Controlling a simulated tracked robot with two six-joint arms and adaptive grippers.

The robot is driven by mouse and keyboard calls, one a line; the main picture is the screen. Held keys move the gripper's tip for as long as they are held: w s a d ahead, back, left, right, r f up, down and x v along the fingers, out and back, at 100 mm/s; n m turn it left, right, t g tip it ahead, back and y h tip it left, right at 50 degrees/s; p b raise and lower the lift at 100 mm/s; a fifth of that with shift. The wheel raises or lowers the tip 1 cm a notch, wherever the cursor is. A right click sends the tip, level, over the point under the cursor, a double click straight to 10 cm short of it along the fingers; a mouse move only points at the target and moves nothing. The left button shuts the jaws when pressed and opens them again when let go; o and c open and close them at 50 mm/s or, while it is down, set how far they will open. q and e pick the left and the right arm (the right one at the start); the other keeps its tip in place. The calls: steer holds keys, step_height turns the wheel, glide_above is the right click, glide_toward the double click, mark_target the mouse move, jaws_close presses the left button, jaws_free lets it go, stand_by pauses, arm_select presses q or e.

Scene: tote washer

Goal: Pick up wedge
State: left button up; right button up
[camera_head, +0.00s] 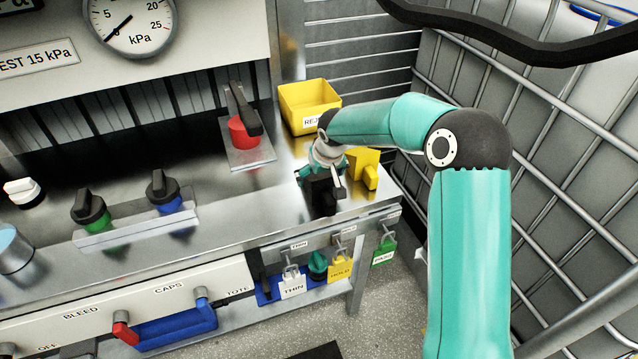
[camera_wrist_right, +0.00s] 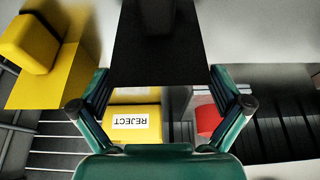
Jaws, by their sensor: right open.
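A black block (camera_head: 323,192) with slanting sides, which I take to be the wedge, stands near the front right corner of the steel bench (camera_head: 270,205). In the right wrist view the black block (camera_wrist_right: 158,50) fills the top middle, its wide edge towards my fingers. My right gripper (camera_head: 318,172) is over the bench at the block, open, with nothing clamped. In the right wrist view its two teal fingers (camera_wrist_right: 160,104) are spread wider than the block. I cannot tell whether they touch it. My left gripper is not in view.
A yellow stepped piece (camera_head: 364,168) stands close to the right of my gripper. A yellow reject bin (camera_head: 309,104) and a red-based lever (camera_head: 243,130) are behind. Labelled tags (camera_head: 340,268) hang below the front edge. A wire cage (camera_head: 560,130) stands right.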

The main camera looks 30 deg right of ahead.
steer(key=shift+w+f, duration=0.1)
steer(key=shift+f, duration=0.15)
steer(key=shift+r, duration=0.1)
steer(key=c, duration=1.5)
steer(key=shift+o, duration=0.2)
steer(key=shift+r, duration=0.15)
